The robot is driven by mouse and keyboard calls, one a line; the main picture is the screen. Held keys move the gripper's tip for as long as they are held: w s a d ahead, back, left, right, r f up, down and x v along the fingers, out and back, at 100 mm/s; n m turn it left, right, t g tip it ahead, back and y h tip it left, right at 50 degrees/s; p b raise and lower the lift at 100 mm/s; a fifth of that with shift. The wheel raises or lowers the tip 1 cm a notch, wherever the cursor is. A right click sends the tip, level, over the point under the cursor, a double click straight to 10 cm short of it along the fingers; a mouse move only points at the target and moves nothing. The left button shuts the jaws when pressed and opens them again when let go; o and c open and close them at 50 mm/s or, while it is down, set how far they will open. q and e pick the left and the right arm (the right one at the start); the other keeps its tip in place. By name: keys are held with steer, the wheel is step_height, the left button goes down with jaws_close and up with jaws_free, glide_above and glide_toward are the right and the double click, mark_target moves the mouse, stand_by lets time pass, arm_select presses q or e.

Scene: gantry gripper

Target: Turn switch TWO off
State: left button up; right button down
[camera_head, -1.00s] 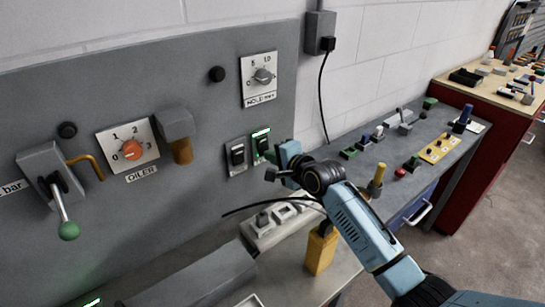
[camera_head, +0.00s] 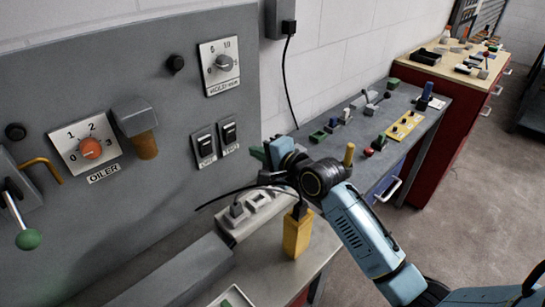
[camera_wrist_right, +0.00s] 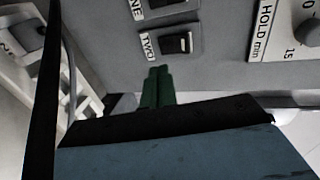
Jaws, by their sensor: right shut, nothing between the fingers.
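Switch TWO (camera_head: 229,134) is a black rocker on a pale plate on the grey panel, the right one of a pair. No green light shows on it. It also shows in the right wrist view (camera_wrist_right: 177,43), with its TWO label. Switch ONE (camera_head: 204,146) is beside it on the left, also unlit. My right gripper (camera_head: 262,153) is shut and empty, to the right of and a little below switch TWO. In the right wrist view its green fingers (camera_wrist_right: 157,86) are together, their tips just below the switch plate and seemingly apart from it. My left gripper is not in view.
The panel also bears an oiler dial (camera_head: 91,149), a hold timer dial (camera_head: 223,63) and a green-tipped lever (camera_head: 27,239). A power strip (camera_head: 245,212) and a yellow block (camera_head: 297,235) stand below the gripper. A bench with small parts (camera_head: 403,128) extends right.

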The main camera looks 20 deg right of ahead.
steer(key=v, duration=0.5)
steer(key=shift+s, duration=0.25)
